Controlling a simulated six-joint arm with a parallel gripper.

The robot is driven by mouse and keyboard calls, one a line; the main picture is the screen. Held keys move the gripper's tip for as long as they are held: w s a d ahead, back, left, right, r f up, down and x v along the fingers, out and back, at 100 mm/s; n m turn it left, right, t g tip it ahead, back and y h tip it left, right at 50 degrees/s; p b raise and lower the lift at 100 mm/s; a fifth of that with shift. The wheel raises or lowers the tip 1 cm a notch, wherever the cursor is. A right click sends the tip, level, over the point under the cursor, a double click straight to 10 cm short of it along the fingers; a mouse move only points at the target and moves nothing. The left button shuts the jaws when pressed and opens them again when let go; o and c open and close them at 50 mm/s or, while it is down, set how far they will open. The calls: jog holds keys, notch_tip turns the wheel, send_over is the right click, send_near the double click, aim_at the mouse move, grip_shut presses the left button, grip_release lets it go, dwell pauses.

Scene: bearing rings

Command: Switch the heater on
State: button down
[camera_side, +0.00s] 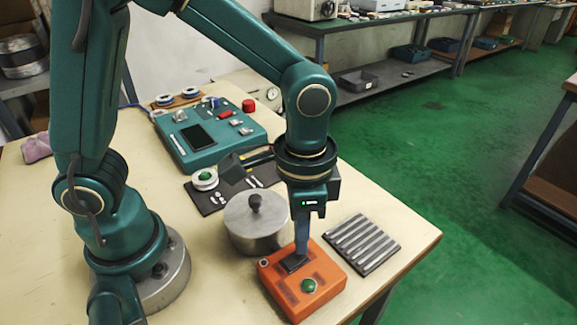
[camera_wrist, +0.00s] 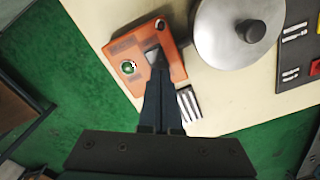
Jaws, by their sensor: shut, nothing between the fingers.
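An orange box (camera_side: 326,267) lies near the table's front edge, and it also shows in the wrist view (camera_wrist: 141,85). It carries a green round button (camera_side: 308,286) and a dark switch (camera_side: 293,263). I cannot tell which position the switch is in. No label marks the box as the heater. My gripper (camera_side: 301,252) points down with its fingers together and empty. Its fingertips are at the dark switch, which they partly cover in the wrist view (camera_wrist: 155,58). I cannot tell whether they touch it.
A lidded metal pot (camera_side: 250,228) stands close beside the orange box. A ridged dark plate (camera_side: 362,244) lies to the box's right.

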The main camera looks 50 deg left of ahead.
jog(key=shift+f, duration=0.95)
dwell(0.6)
jog(key=shift+r, duration=3.55)
jog(key=s+a+r+n+t, duration=0.4)
jog(key=s+a+n+t, duration=0.1)
jog(key=a, duration=0.4)
jog(key=shift+a+n+t, duration=0.3)
jog(key=shift+a+n, duration=0.1)
jog(key=shift+n, duration=0.1)
